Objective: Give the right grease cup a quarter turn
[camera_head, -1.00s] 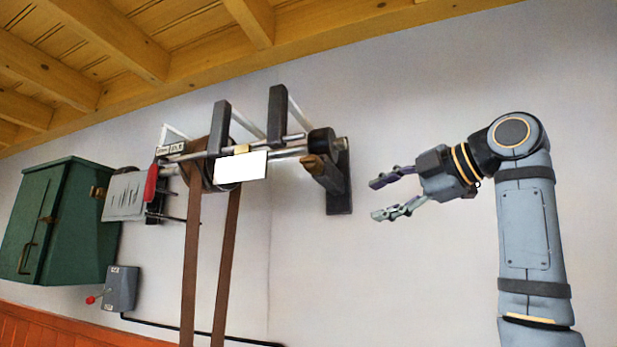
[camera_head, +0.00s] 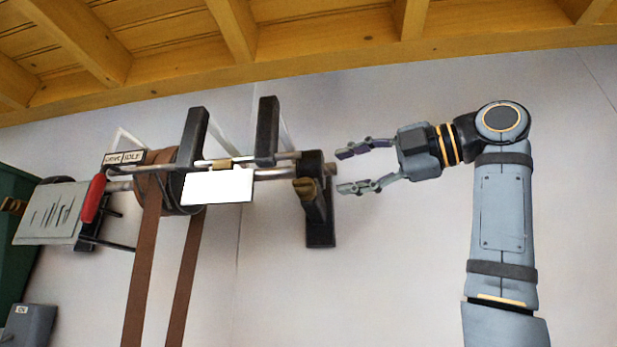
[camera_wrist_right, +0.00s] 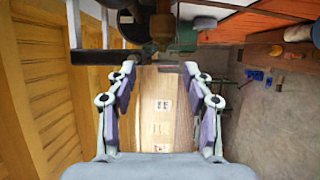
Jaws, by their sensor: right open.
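The right grease cup (camera_head: 305,188) is a small brass-brown knob on the bearing at the right end of the overhead shaft. My right gripper (camera_head: 341,170) is open and empty just to the right of the bearing, its fingers pointing left towards it. A gap shows between the fingertips and the cup. In the right wrist view the open fingers (camera_wrist_right: 159,72) frame an empty space, and the brownish cup (camera_wrist_right: 162,28) appears beyond the tips, near the top centre. My left gripper is not in view.
The dark bearing bracket (camera_head: 320,226) is fixed to the wall. Brown belts (camera_head: 148,255) hang from a pulley to the left, near a blank white plate (camera_head: 217,186). A red handle (camera_head: 93,198) is farther left. Wooden beams (camera_head: 232,30) cross above. Wall space below the gripper is clear.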

